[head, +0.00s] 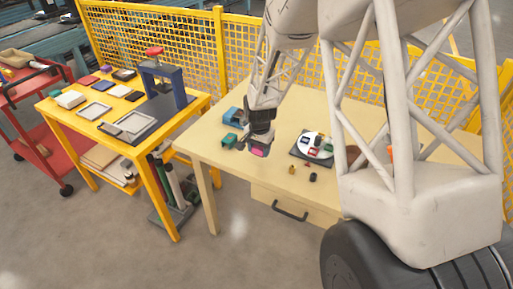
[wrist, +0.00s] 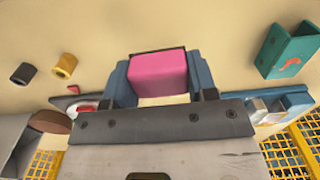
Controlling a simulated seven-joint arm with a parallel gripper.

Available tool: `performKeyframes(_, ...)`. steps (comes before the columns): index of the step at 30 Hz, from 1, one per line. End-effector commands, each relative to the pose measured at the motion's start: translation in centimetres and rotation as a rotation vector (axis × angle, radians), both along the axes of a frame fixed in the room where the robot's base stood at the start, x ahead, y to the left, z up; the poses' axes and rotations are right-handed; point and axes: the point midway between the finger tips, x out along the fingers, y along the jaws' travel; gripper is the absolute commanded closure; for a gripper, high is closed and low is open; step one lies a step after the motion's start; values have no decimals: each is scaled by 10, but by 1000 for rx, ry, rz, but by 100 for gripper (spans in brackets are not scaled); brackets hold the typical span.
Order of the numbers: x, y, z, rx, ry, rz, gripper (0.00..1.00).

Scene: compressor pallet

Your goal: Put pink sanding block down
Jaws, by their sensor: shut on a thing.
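The pink sanding block (wrist: 159,74) is between the two blue fingers of my gripper (wrist: 160,82) in the wrist view. My gripper is shut on it. In the head view the block (head: 259,151) shows as a small pink patch at the tip of my gripper (head: 258,143). It is over the front left part of the beige table (head: 200,143). The views do not make clear whether the block touches the tabletop.
A green bracket (wrist: 288,50) lies near my gripper. A blue part (head: 234,115) stands behind it. A dark plate with a white disc (head: 312,146) lies to the right. Two small cylinders, brass (wrist: 65,66) and black (wrist: 23,73), stand in front of it.

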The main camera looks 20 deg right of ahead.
Motion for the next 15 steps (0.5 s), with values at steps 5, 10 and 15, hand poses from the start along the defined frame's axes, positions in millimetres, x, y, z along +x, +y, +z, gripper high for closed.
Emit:
performKeyframes(5, 20, -2, -2, 0, -1, 0, 82)
performKeyframes(10, 27, -2, -2, -1, -2, 0, 82)
performKeyframes(15, 27, -2, -2, 0, -1, 0, 82)
